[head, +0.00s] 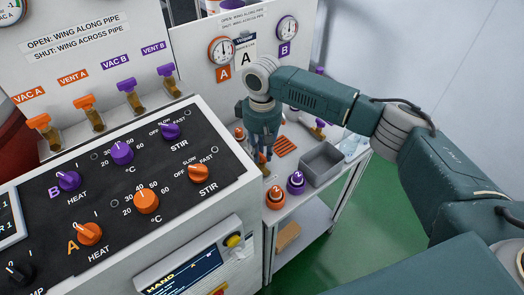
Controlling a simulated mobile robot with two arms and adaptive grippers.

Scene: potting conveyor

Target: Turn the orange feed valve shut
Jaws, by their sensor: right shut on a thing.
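My right gripper (263,148) reaches down over the side bench, behind the control panel's right edge. It is shut on a small orange part (262,158), which looks like the orange feed valve. The fingers hide most of it, so I cannot tell which way its wing points. My left gripper is not in view.
An orange-topped item (275,197) and a purple-topped item (296,182) stand at the bench's near end, beside a grey tray (321,164). The control panel (120,225) has orange and purple knobs. Orange and purple VAC and VENT valves (85,105) stand behind it.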

